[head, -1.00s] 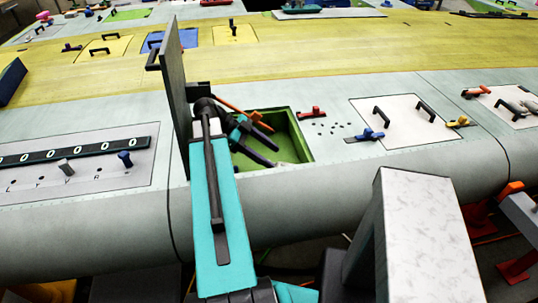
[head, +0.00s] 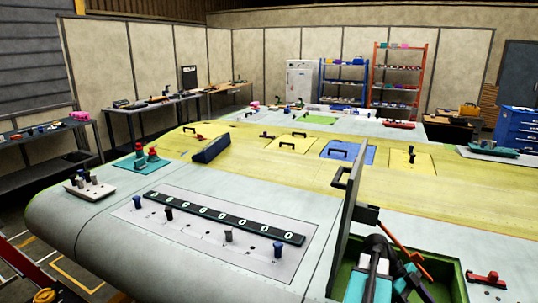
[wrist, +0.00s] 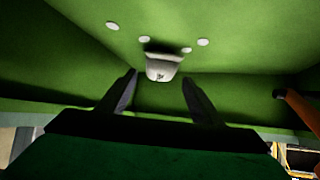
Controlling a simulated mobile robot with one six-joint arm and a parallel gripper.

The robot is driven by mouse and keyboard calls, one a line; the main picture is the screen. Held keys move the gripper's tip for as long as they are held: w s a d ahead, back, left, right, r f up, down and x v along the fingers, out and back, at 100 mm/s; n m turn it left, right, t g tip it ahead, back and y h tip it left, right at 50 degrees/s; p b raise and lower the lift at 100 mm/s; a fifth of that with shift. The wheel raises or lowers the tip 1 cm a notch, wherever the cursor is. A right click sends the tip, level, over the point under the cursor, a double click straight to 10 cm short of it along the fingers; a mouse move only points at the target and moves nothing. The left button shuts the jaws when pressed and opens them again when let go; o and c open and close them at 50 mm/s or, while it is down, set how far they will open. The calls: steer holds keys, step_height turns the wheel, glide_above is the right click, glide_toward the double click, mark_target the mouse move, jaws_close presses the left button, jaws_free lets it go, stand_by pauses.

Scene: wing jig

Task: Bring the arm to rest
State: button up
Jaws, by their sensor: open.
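My gripper (wrist: 160,80) is open and empty inside the green-walled bay. Its two dark fingers point towards a small pale fitting (wrist: 161,66) on the green wall, with clear space between them. The bay's hinged grey lid (head: 347,225) stands upright just left of my arm. The wrist view does not show the fingers touching anything.
An orange rod (head: 407,249) stands close beside my gripper, reaching from the lid side across the bay. A panel with a dark numbered strip (head: 222,216) lies left of the lid. A red clamp (head: 487,279) lies right of the bay. Yellow wing skin stretches behind.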

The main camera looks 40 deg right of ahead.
steer(key=shift+p+x, duration=0.55)
steer(key=shift+x, duration=1.05)
steer(key=shift+f, duration=0.15)
